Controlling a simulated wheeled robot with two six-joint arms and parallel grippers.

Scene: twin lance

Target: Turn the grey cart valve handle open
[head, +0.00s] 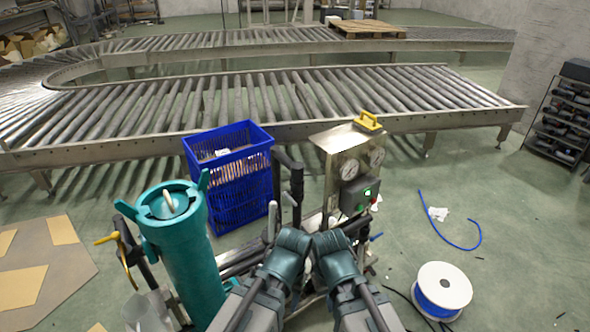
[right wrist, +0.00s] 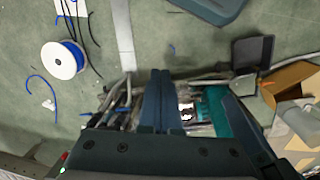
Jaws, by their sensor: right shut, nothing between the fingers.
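The metal cart carries a panel (head: 345,155) with two round gauges and a small control box (head: 360,195). Several upright grey and black levers stand at its left side; one light grey lever (head: 271,222) is near my left arm. I cannot tell which of them is the valve handle, or how far it is turned. My two arms come in from the bottom and end close together over the cart's front, covering part of it. My right gripper (right wrist: 160,80) is shut and empty above the cart's pipes.
A teal cylinder vessel (head: 188,255) with a yellow lever (head: 106,239) stands on the left. A blue crate (head: 228,190) is behind it. A reel of blue hose (head: 441,290) lies on the right floor. A roller conveyor (head: 250,100) runs behind.

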